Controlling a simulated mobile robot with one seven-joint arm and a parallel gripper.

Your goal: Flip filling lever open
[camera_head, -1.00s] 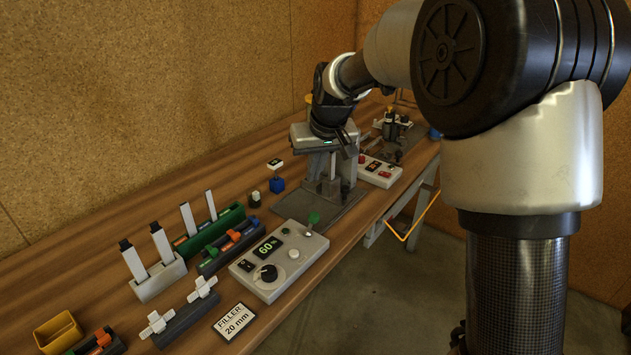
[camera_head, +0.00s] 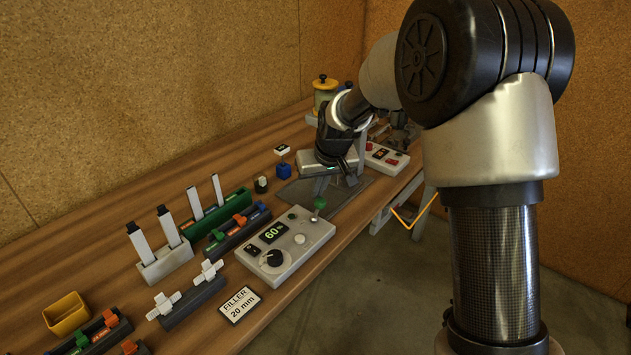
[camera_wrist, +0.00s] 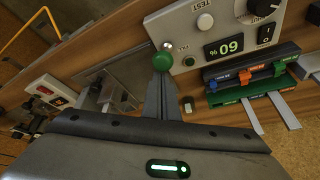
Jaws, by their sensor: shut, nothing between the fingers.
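The filling lever has a round green knob (camera_head: 319,203) and stands at the far end of the grey control box (camera_head: 303,243) with the 60 % display. In the wrist view the green knob (camera_wrist: 163,60) sits beside a small silver button and a label that seems to read FILL. My gripper (camera_wrist: 161,84) is shut and empty, with its fingertips pointing at the knob and very near it. I cannot tell whether they touch. In the head view my gripper (camera_head: 322,190) is just behind the knob, and its fingertips are hard to make out.
A grey metal plate (camera_head: 350,199) lies behind the box, partly under my arm. A second panel with red buttons (camera_head: 384,157) stands farther back. Pen racks (camera_head: 170,261) and a FILLER 20 mm card (camera_head: 239,304) lie left and in front. The bench edge is right.

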